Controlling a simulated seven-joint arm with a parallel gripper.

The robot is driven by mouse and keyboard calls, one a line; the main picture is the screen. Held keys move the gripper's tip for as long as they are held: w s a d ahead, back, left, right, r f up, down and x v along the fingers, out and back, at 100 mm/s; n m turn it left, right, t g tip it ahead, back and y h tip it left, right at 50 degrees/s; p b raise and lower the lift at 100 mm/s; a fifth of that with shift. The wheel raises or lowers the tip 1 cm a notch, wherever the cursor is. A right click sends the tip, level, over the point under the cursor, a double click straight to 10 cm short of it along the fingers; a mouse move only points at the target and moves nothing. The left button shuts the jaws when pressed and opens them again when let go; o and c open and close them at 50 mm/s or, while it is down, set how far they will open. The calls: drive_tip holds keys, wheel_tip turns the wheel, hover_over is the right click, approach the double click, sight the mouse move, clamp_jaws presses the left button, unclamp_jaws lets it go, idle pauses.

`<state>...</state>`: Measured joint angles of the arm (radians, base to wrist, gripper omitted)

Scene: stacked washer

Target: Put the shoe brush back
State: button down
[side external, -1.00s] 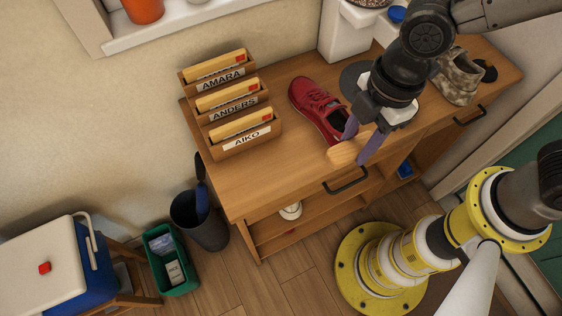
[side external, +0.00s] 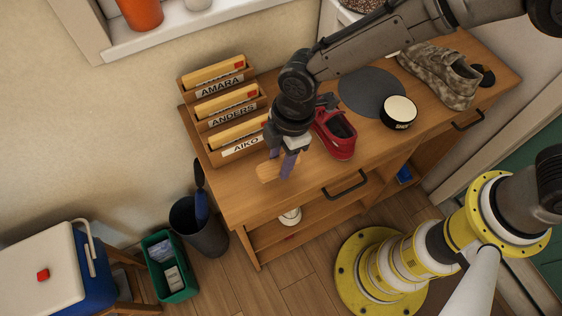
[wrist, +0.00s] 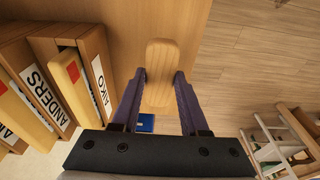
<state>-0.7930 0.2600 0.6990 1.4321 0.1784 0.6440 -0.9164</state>
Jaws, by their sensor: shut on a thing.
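The shoe brush (side external: 267,173) shows as a pale wooden block with rounded ends. My gripper (side external: 280,170) is shut on it, with one purple finger on each side. The brush is above the front left of the bench top (side external: 235,197), just in front of the AIKO slot. In the wrist view the brush (wrist: 158,65) lies lengthwise between the fingertips of my gripper (wrist: 159,78). Its bristles are hidden. I cannot tell how high above the wood it is.
The letter rack (side external: 240,147) stands left of my gripper, close by. A red shoe (side external: 337,135) is to its right. Further right are a round cream-topped tin (side external: 398,112), a dark disc (side external: 365,90) and a camouflage shoe (side external: 440,75). A dark bin (side external: 205,232) stands below left.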

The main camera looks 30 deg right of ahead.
drive_tip(key=shift+f, duration=1.1)
drive_tip(key=shift+f, duration=0.1)
drive_tip(key=shift+c, duration=2.1)
unclamp_jaws()
wheel_tip(320, 180, up, 12)
drive_tip(key=d, duration=0.2)
